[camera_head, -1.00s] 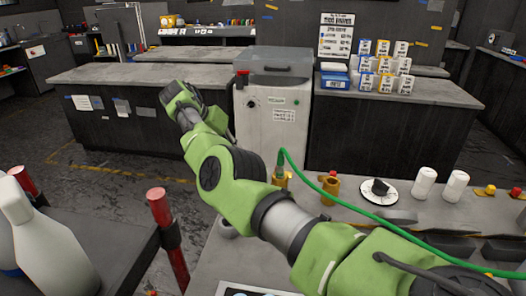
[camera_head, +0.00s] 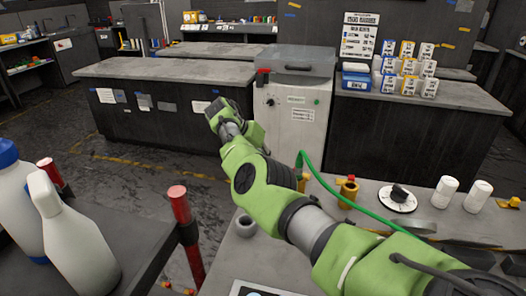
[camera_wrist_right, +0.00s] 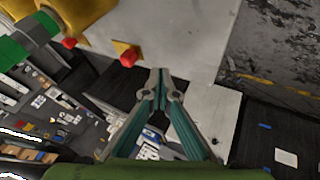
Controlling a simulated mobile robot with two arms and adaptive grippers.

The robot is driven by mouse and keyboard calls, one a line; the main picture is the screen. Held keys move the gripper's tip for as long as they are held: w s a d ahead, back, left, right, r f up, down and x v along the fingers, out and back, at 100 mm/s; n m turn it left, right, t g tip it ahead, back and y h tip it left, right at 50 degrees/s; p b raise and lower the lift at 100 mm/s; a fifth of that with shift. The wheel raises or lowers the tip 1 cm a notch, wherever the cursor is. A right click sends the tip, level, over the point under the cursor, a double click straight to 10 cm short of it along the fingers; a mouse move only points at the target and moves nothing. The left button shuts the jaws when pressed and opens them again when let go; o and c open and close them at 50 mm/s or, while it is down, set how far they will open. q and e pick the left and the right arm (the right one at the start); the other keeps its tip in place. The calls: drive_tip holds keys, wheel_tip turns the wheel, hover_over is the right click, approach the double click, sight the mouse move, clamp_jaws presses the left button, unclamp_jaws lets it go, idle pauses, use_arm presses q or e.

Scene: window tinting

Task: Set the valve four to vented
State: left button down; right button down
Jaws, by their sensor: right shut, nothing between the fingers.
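A brass valve (camera_head: 348,192) with a red top stands on the grey bench at the right in the head view. A second brass fitting (camera_head: 303,182), with the green hose (camera_head: 375,213) on it, is partly hidden behind my right arm. No number is readable, so I cannot tell which is valve four. In the right wrist view, a red knob on a yellow plate (camera_wrist_right: 128,57) lies above and left of my right gripper (camera_wrist_right: 160,78). That gripper is shut, empty and apart from it. Its fingertips are hidden in the head view. My left gripper is not in view.
A round white dial (camera_head: 398,198) with a black knob and two white cylinders (camera_head: 462,194) share the bench with the valves. White bottles (camera_head: 75,240) stand on a dark surface at left, near a red post (camera_head: 180,205). A grey cabinet (camera_head: 292,115) stands behind my arm.

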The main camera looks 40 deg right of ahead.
drive_tip(key=shift+s+d+f+p, duration=0.3)
drive_tip(key=shift+d+f+p, duration=0.25)
drive_tip(key=shift+d+f, duration=0.25)
drive_tip(key=shift+s+d+r+p, duration=0.15)
drive_tip(key=shift+s+d+p, duration=0.45)
drive_tip(key=shift+s+p, duration=0.2)
drive_tip(key=shift+s+d+f+p, duration=0.2)
drive_tip(key=shift+s+d+p, duration=0.1)
drive_tip(key=shift+s+d, duration=0.2)
drive_tip(key=s+p, duration=0.1)
drive_tip(key=s+d+p, duration=0.1)
drive_tip(key=p, duration=0.1)
drive_tip(key=shift+s+d+r, duration=0.15)
drive_tip(key=shift+d+r, duration=0.05)
drive_tip(key=shift+d, duration=0.1)
drive_tip(key=shift+s+d, duration=0.2)
drive_tip(key=shift+s+d+f, duration=0.15)
